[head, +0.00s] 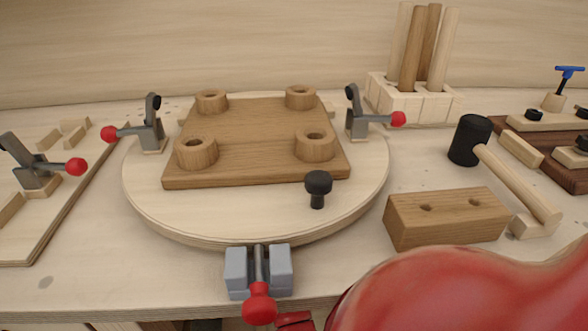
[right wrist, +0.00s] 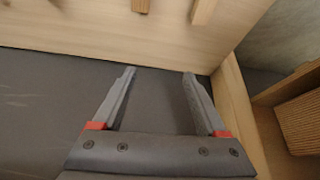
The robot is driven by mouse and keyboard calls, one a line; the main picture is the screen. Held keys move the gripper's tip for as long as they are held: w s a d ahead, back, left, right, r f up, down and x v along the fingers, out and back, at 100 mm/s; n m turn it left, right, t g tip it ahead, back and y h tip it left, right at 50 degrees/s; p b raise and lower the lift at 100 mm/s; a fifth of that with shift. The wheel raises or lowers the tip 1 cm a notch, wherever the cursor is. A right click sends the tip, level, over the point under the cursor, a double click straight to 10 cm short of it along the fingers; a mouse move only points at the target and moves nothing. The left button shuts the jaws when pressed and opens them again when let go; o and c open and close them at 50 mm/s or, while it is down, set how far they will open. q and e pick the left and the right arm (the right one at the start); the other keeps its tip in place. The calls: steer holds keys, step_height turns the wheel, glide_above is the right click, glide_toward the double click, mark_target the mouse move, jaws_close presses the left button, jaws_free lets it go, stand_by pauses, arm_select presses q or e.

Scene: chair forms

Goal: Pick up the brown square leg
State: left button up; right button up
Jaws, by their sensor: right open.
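Several upright legs stand in a pale slotted holder (head: 436,108) at the back right of the bench in the head view. Two of them are brown: one in front (head: 412,52) and one partly hidden behind it (head: 431,40). The others are pale. I cannot clearly tell which brown leg is square. My right gripper (right wrist: 158,76) is open and empty in the right wrist view, over a dark grey surface in front of a wooden panel, away from the legs. My left gripper is not in view.
My red arm fills the lower right.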

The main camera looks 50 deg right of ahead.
steer(key=s+a+r+m+g+y+p, duration=0.1)
steer(key=s+a+g+y, duration=0.2)
steer(key=s, duration=0.5)
steer(key=shift+m+g, duration=0.3)
steer(key=shift+g, duration=0.4)
steer(key=f+b, duration=0.1)
steer(key=f, duration=0.2)
steer(key=f+b, duration=0.1)
steer(key=f, duration=0.3)
steer(key=f+b, duration=0.2)
steer(key=f, duration=0.2)
steer(key=shift+s+d, duration=0.2)
steer(key=shift+s, duration=0.2)
steer(key=shift+f, duration=0.55)
steer(key=f+b, duration=0.2)
steer(key=f, duration=0.1)
steer(key=f+b, duration=0.1)
steer(key=f, duration=0.1)
steer(key=shift+s+f, duration=0.1)
steer(key=shift+s, duration=0.25)
jaws_close()
